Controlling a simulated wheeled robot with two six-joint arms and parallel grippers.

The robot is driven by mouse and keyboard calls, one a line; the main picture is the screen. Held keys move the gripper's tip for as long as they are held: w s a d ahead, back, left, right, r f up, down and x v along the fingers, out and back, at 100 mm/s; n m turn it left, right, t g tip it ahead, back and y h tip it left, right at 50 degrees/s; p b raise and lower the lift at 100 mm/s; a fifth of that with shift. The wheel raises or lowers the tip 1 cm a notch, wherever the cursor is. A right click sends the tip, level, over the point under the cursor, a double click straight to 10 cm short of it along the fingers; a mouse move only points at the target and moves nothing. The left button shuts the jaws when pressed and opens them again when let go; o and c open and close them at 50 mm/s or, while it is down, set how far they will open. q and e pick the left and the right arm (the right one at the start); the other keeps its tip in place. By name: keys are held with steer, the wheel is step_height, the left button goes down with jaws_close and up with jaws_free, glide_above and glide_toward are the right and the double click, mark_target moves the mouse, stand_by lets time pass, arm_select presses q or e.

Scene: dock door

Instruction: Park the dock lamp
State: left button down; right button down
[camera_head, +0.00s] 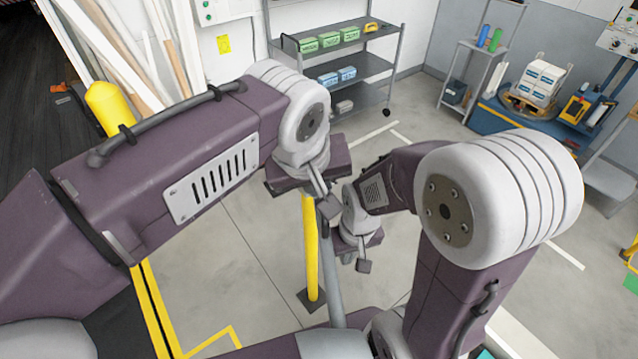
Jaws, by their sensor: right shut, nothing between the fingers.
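No part in the head view can be clearly told as the dock lamp. A yellow post (311,255) stands upright on a dark floor plate (312,299) in the middle, with a slanting grey pole (333,285) close beside it. My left gripper (326,198) is above the post's upper end, which it hides; its jaw state and whether it touches anything are unclear. My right gripper (356,262) is shut and empty, just right of the grey pole and lower than the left gripper. Contact with the pole cannot be told.
A grey shelf rack (350,68) with green and blue boxes stands at the back. A blue platform (512,118) carrying white boxes (540,80) is at the back right. A thick yellow post (110,105) and leaning boards are at left. The floor between is mostly clear.

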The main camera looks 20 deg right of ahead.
arm_select(q)
steer(key=shift+w+d+r, duration=0.1)
steer(key=shift+d+r, duration=0.05)
steer(key=shift+r, duration=0.1)
steer(key=c, duration=1.6)
jaws_free()
steer(key=shift+d, duration=0.1)
steer(key=shift+o, duration=0.7)
steer(key=shift+f, duration=0.1)
steer(key=shift+w+f, duration=0.1)
steer(key=shift+w, duration=0.15)
steer(key=v, duration=0.9)
steer(key=shift+b, duration=0.45)
